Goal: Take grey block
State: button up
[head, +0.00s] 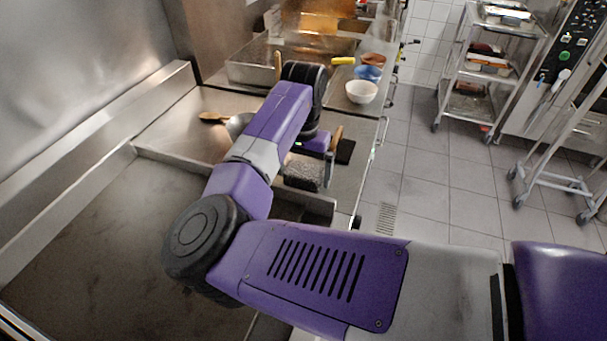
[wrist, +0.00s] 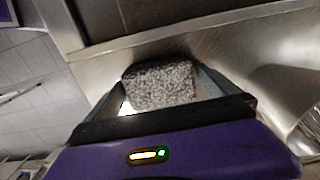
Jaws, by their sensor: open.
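The grey block (wrist: 160,84) has a speckled, rough face and a dark edge. In the wrist view it lies between the two open fingers of my gripper (wrist: 165,92), with a finger on each side. I cannot tell whether the fingers touch it. In the head view the grey block (head: 303,171) sits on the steel counter just below the end of my arm, near the counter's right edge.
A ladle (head: 238,125) with a wooden handle lies left of my arm. A dark object (head: 345,151) lies right of the block. White (head: 361,91) and blue (head: 368,73) bowls stand farther back.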

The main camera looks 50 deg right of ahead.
jog(key=shift+f, duration=0.2)
jog(key=c, duration=1.6)
